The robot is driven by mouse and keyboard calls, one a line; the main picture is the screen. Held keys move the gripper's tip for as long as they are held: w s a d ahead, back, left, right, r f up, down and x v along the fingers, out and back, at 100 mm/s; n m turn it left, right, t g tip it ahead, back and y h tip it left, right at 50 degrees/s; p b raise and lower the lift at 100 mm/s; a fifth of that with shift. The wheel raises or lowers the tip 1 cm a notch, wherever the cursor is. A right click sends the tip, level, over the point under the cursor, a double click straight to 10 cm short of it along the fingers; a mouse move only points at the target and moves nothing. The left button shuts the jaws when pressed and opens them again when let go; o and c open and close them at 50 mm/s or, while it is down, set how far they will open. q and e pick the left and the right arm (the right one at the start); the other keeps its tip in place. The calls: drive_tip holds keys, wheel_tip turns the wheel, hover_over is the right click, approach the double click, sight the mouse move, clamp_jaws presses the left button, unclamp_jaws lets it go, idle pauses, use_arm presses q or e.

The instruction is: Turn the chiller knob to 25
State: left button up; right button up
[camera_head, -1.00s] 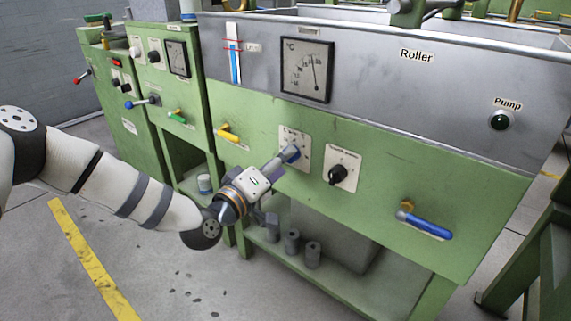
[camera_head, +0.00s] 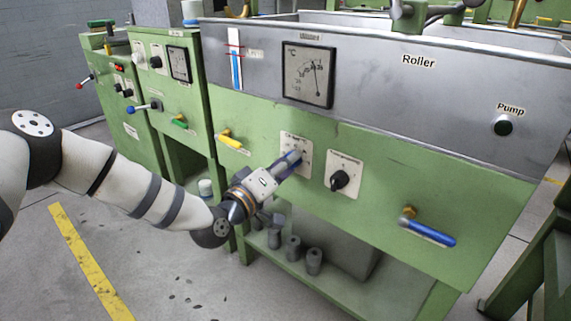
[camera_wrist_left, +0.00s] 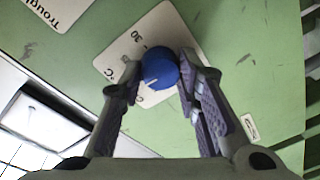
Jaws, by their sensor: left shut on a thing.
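The chiller knob is a round blue knob (camera_wrist_left: 160,68) on a white dial plate (camera_wrist_left: 120,66), seen in the left wrist view. It carries a pale mark near its lower left, and a "30" is printed above left of it. My left gripper (camera_wrist_left: 159,76) has one finger on each side of the knob and is shut on it. In the head view the left gripper (camera_head: 291,160) reaches the dial plate (camera_head: 304,143) on the green front panel, and its fingers largely hide the knob. My right gripper is not in view.
A black knob (camera_head: 339,180) on its own plate sits just right. A blue-handled valve (camera_head: 430,232) is lower right and a yellow handle (camera_head: 231,139) is left. A °C gauge (camera_head: 308,74) is above. Grey cylinders (camera_head: 293,248) stand on the low shelf.

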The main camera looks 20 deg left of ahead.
use_arm(q)
drive_tip(key=shift+m+t+h+p, duration=0.35)
drive_tip(key=shift+m+p, duration=1.4)
drive_tip(key=shift+m, duration=2.55)
drive_tip(key=o, duration=1.2)
drive_tip(key=shift+c, duration=0.2)
drive_tip(key=shift+s+f, duration=0.1)
drive_tip(key=v, duration=1.1)
drive_tip(key=shift+s+a, duration=0.15)
drive_tip(key=shift+s, duration=0.2)
